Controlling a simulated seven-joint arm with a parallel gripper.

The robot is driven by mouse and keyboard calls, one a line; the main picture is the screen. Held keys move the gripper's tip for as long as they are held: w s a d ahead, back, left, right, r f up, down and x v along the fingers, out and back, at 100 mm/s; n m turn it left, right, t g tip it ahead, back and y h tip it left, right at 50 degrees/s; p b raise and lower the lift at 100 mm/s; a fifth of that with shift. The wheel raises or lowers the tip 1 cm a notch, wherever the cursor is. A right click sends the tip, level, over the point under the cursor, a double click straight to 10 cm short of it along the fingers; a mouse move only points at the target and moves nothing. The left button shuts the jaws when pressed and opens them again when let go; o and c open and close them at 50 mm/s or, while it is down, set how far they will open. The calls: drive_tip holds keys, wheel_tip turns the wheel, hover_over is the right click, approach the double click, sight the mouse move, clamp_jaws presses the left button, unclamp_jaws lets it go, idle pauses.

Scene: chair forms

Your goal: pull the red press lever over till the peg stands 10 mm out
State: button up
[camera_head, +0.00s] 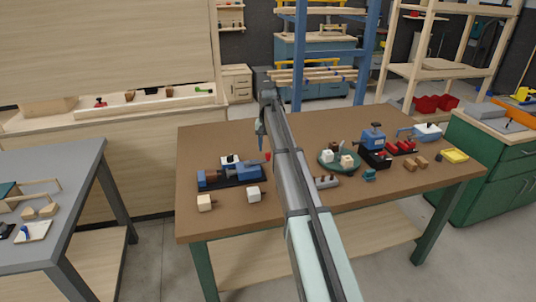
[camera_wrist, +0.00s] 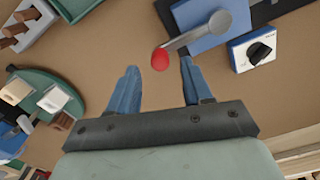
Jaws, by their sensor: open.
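The press (camera_head: 240,174) stands on the left part of the brown table, with a blue body on a dark base. Its lever ends in a red knob (camera_head: 268,155). In the wrist view the red knob (camera_wrist: 160,60) sits on a grey arm that pivots on the blue body (camera_wrist: 208,28). My gripper (camera_head: 261,142) hangs just left of the knob in the head view. The peg cannot be made out.
A white box with a black dial (camera_wrist: 255,50) is beside the press. Pale blocks (camera_head: 205,203) lie in front of it. A green round tray (camera_head: 327,162) with blocks and a grey rack (camera_head: 326,181) stand to the right. The brown table's (camera_head: 300,222) front is mostly clear.

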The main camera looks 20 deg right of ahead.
sight(268, 152)
drive_tip(key=shift+f, duration=2.05)
drive_tip(key=shift+c, duration=0.3)
clamp_jaws()
